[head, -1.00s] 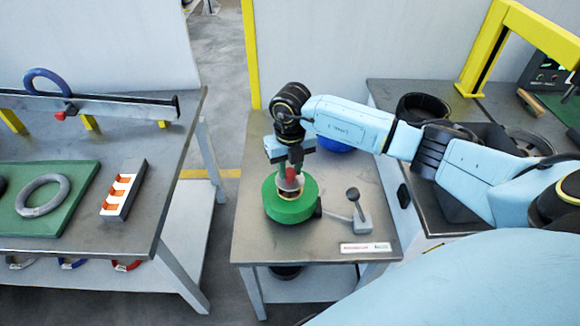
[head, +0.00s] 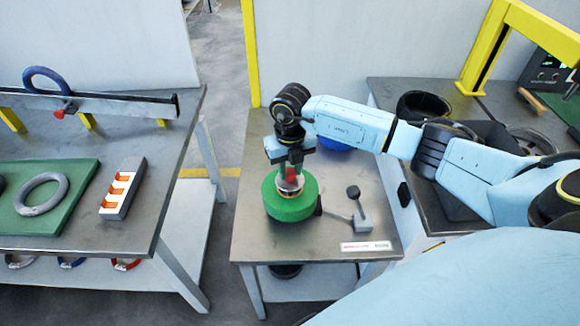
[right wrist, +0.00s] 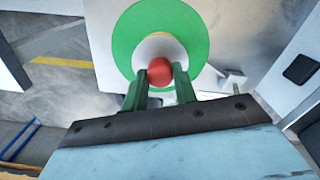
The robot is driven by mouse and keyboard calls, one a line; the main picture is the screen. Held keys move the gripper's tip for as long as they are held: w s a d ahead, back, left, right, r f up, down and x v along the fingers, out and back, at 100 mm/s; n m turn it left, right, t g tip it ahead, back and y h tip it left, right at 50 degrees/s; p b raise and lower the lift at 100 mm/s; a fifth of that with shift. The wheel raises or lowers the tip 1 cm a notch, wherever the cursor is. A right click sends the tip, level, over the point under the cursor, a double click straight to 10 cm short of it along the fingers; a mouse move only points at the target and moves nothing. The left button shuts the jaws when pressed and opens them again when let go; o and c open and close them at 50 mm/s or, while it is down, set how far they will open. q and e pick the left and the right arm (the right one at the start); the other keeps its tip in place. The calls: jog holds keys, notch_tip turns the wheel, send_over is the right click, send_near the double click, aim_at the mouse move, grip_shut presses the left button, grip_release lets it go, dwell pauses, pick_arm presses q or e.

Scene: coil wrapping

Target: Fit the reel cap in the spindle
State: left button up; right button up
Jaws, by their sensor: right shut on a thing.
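The reel cap has a red knob (head: 292,175) and a pale round flange beneath it. It is over the middle of the green reel (head: 283,208) on the small grey table. My right gripper (head: 290,171) points down and is shut on the knob. In the right wrist view, the red knob (right wrist: 160,71) sits between the two green fingers, with the pale flange (right wrist: 153,47) in front of the green reel (right wrist: 198,35). The flange hides the spindle, so I cannot tell whether the cap is seated. My left gripper is not in view.
A small grey lever device (head: 360,218) stands right of the reel. A blue round object (head: 335,146) is behind, partly under my arm. The left table holds a green mat (head: 75,205) with a grey ring and an orange-white block (head: 123,188).

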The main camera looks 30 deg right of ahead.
aim_at(291, 171)
jog(key=shift+f+b, duration=0.75)
jog(key=shift+f, duration=0.3)
jog(key=o, duration=1.1)
jog(key=shift+o, duration=0.2)
notch_tip(291, 171, up, 13)
jog(key=shift+r+p, duration=0.2)
jog(key=shift+p, duration=0.1)
jog(key=shift+d, duration=0.1)
